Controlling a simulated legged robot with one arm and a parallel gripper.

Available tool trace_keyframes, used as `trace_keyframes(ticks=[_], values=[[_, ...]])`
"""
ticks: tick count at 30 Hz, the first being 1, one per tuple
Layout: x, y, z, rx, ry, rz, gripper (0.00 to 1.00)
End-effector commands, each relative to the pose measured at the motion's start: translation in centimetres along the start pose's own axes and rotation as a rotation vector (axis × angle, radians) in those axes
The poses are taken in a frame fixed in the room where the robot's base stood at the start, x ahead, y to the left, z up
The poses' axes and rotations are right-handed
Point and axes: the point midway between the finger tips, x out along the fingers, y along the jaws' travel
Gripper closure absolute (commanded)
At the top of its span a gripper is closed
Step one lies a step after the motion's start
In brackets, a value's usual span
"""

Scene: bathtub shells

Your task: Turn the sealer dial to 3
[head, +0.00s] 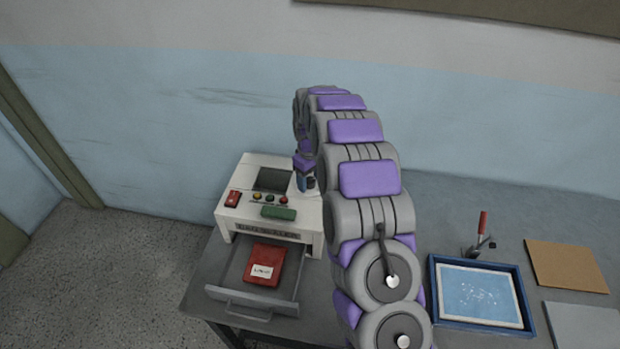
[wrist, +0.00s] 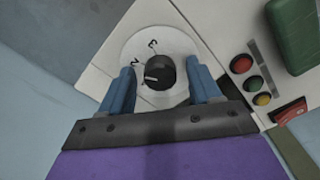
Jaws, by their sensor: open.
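The sealer (head: 238,212) is a cream-coloured box left of my arm in the head view. Its black dial (wrist: 161,72) sits on a round white plate (wrist: 182,44) in the wrist view. Marks that look like a 3 and a 2 show on the plate's upper left side. A pale pointer line on the dial points left, below the 2. My gripper (wrist: 163,75) is open, with one blue finger on each side of the dial; a gap shows beside it. In the head view my gripper (head: 306,181) is at the sealer's right side and hides the dial.
The sealer's top has a dark opening, coloured buttons (wrist: 252,84), a green block (head: 278,213) and a red switch (head: 233,199). Its open drawer (head: 236,303) holds a red labelled packet (head: 265,264). A blue-framed tray (head: 436,301), a red-handled clamp (head: 482,226) and boards (head: 566,268) lie right.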

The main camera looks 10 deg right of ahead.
Motion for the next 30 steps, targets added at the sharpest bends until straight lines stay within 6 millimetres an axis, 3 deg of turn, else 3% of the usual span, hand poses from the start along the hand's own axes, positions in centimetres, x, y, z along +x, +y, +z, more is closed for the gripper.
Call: trace_keyframes(ticks=[3,20,30], values=[[-0.02,0.0,-0.01,0.0,0.0,0.0,0.38],[-0.05,0.0,-0.02,0.0,0.001,0.0,0.92],[-0.13,-0.01,0.0,0.047,0.0,-0.001,0.93]])
